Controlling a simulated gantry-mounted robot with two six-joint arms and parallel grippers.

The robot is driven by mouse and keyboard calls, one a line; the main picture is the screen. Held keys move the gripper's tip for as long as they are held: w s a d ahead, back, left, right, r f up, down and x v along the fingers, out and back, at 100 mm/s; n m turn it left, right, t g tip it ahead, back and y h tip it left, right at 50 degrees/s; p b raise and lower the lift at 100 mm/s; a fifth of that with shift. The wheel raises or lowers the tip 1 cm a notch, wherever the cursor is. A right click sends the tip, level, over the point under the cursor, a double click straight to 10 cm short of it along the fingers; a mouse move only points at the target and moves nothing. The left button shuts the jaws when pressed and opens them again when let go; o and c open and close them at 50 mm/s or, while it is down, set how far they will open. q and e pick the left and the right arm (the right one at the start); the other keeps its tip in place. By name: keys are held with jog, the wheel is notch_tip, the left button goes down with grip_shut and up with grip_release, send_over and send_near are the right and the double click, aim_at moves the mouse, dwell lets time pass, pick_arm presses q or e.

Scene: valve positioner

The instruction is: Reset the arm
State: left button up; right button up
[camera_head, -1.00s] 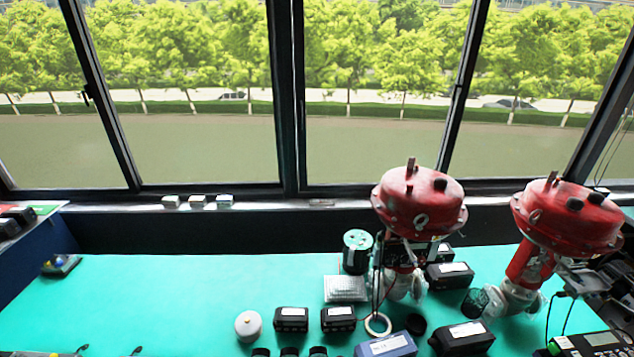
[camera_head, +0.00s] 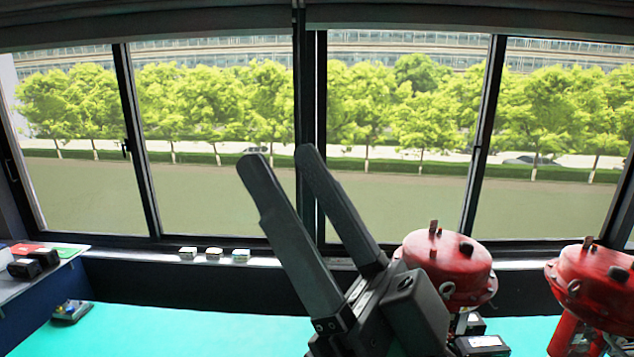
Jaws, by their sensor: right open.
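My right gripper (camera_head: 279,157) is raised in the middle of the head view, in front of the windows. Its two long grey fingers point up and to the left, are parted, and hold nothing. Its body covers part of the bench and part of the nearer red valve actuator (camera_head: 447,262). My left gripper is not in view.
A second red actuator (camera_head: 596,284) stands at the right edge. The green bench top (camera_head: 170,335) is clear at left, except for a small dark device (camera_head: 72,311). Small white boxes (camera_head: 213,253) sit on the window sill. Black boxes (camera_head: 42,257) are at far left.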

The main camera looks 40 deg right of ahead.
jog(key=h, duration=0.1)
jog(key=d+h, duration=0.1)
jog(key=h, duration=0.1)
jog(key=d+h, duration=0.1)
jog(key=shift+w+d+f+m+h, duration=0.1)
jog(key=shift+w+m+h, duration=0.2)
jog(key=shift+m, duration=0.1)
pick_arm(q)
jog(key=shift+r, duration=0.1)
